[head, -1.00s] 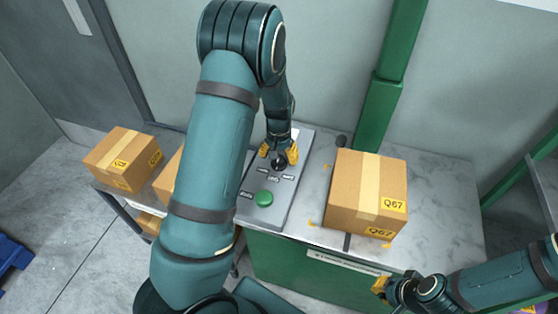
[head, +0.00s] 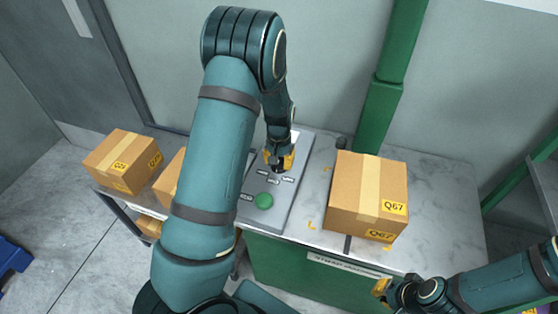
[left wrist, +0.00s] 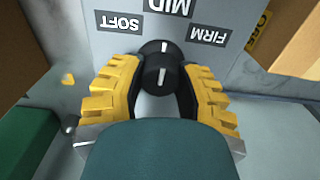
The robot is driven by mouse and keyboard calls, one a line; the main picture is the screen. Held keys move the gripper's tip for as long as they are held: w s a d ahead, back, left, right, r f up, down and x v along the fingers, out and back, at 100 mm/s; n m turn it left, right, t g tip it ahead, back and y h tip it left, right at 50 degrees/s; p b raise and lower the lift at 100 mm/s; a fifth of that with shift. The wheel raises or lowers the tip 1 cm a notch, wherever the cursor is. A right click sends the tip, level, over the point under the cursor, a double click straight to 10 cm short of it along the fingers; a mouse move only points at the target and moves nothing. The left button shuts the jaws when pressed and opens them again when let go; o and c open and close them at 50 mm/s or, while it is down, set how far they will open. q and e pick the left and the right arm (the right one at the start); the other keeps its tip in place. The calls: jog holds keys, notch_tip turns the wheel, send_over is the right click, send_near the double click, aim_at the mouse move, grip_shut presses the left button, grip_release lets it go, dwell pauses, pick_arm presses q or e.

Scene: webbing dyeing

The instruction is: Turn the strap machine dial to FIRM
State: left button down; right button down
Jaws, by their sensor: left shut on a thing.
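The black dial (left wrist: 161,72) sits on the grey machine panel (head: 276,215), with upside-down labels SOFT (left wrist: 119,23), MID (left wrist: 168,7) and FIRM (left wrist: 208,36) around it in the left wrist view. The white line on the dial runs roughly toward MID. My left gripper (head: 279,162) is shut on the dial, one yellow finger on each side of it. In the head view the gripper covers most of the dial. My right gripper (head: 382,291) is at the lower right, apart from the panel; its finger gap is unclear.
A green button (head: 264,201) is on the panel in front of the dial. A Q67 box (head: 365,190) stands on the marble-look worktop (head: 445,190) right of the panel. Two more boxes are at the left, one a Q29 box (head: 122,160). A green post (head: 385,95) rises behind.

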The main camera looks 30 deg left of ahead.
pick_arm(q)
jog(key=m, duration=0.4)
jog(key=shift+m, duration=2.5)
jog(key=c, duration=0.5)
grip_release()
notch_tip(320, 180, up, 12)
